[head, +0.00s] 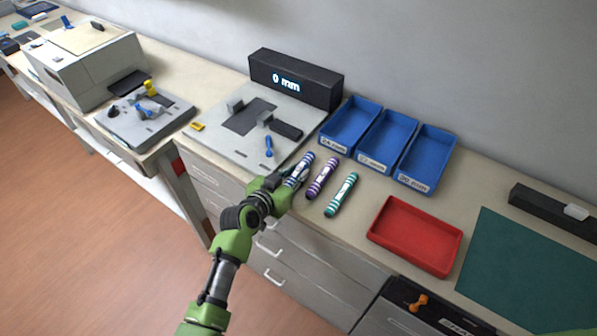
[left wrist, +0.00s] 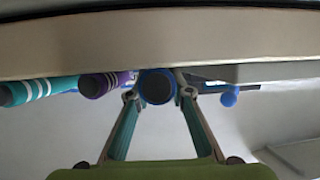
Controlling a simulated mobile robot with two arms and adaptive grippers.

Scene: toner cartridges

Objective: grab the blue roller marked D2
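The blue roller (head: 300,169), with white bands, lies on the bench at the left end of a row of three. No D2 marking is legible. My left gripper (head: 287,181) is at its near end in the head view. In the left wrist view the blue roller's round end (left wrist: 158,87) sits between the tips of my left gripper (left wrist: 159,96). The fingers are spread, with a small gap seeming to show on each side. The purple roller (head: 321,178) is close by on the right, with the teal roller (head: 341,195) beyond it. My right gripper is not in view.
The grey measuring plate (head: 225,145) with a "0 mm" display (head: 287,84) is to the left. Three blue labelled bins (head: 374,163) stand behind the rollers. A red tray (head: 398,262) and a green mat (head: 530,270) are to the right. The bench's front edge is under my arm.

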